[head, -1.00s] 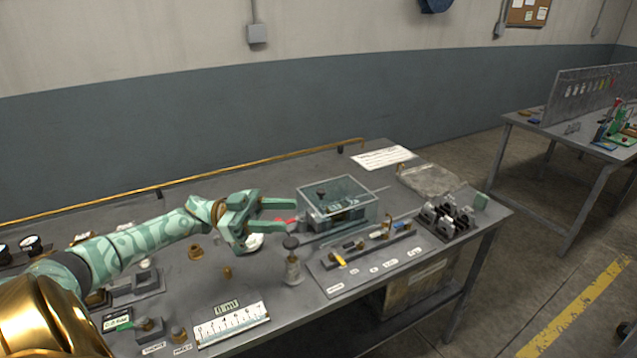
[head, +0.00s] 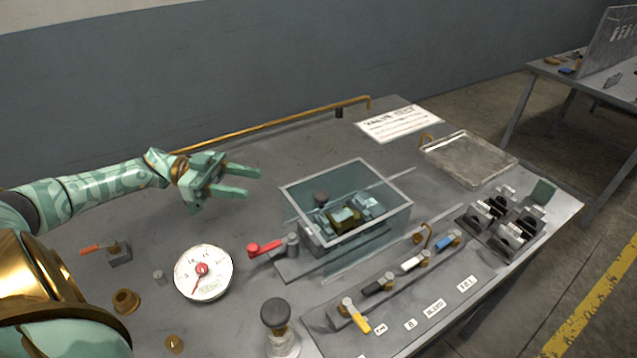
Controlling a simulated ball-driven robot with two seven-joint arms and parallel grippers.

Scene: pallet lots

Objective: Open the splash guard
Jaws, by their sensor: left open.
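The splash guard (head: 400,222) is a clear box with a pale frame, near the middle of the bench. It sits closed-looking over a valve fixture with a dark knob and a brass body (head: 343,219), seen through its panels. A red-handled lever (head: 265,247) sticks out at its left side. My left gripper (head: 252,182) is open and empty, to the left of the guard and apart from it, its fingers pointing right. My right gripper is not in view.
A dial gauge (head: 203,273) and a black-knobbed part (head: 275,313) stand left and in front of the guard. A row of colored-handled valves (head: 411,262) lies in front. A tray (head: 470,159), a paper sheet (head: 398,124) and black clamps (head: 517,230) lie right. A brass pipe (head: 270,128) runs along the back.

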